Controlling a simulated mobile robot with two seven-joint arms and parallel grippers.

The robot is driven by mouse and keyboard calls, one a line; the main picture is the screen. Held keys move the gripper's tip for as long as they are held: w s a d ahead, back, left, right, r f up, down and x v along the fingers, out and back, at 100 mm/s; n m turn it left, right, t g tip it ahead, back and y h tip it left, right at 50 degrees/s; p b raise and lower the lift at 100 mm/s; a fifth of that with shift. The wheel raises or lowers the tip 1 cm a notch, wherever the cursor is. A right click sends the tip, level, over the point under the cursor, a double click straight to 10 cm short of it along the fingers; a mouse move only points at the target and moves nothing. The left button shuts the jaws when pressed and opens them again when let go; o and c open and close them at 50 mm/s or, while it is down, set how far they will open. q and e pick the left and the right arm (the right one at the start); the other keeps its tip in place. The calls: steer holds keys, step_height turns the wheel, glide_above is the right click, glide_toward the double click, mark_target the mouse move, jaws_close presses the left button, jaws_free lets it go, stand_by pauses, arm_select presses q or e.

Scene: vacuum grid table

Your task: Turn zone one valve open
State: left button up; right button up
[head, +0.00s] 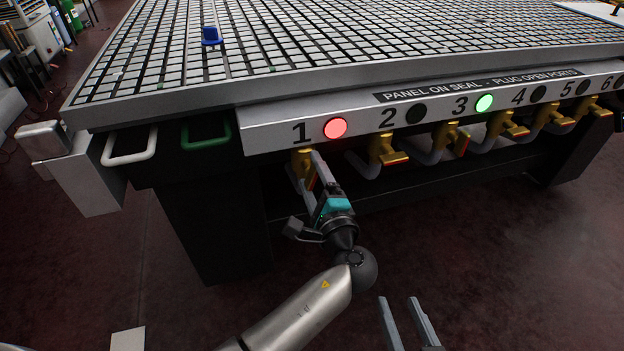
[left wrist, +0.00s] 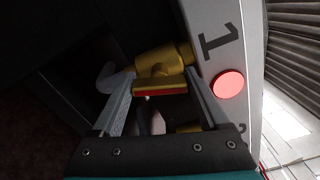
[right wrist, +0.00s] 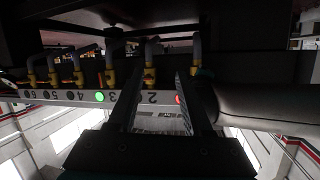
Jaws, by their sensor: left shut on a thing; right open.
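The zone one valve (head: 302,160) is a brass fitting under the panel's number 1, with its lamp (head: 335,128) lit red. My left gripper (head: 313,168) reaches up to it from below and is shut on its handle. In the left wrist view, the brass valve body (left wrist: 155,60) and the red-edged handle (left wrist: 158,88) lie between the two fingers. In the head view the handle is mostly hidden by the fingers. My right gripper (head: 404,308) is open and empty, low in front of the table and apart from it.
The other valves (head: 386,152) stand in a row along the panel to the right. The zone 3 lamp (head: 484,103) is green; the zone 2 lamp (head: 416,113) is dark. A blue piece (head: 211,35) sits on the grid table (head: 170,105). Handles (head: 130,147) project at the left.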

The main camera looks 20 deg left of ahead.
arm_select(q)
steer(key=shift+f+n, duration=0.1)
steer(key=shift+n, duration=0.7)
steer(key=shift+n+b, duration=0.45)
steer(key=shift+n, duration=0.65)
arm_select(e)
steer(key=shift+s+a+r+t+y, duration=0.4)
steer(key=shift+a+r+t, duration=0.25)
steer(key=shift+t, duration=0.45)
steer(key=shift+r+m, duration=0.1)
steer(key=shift+m, duration=0.2)
arm_select(q)
steer(key=o, duration=1.2)
steer(key=shift+o, duration=0.2)
arm_select(e)
steer(key=shift+s+d, duration=0.1)
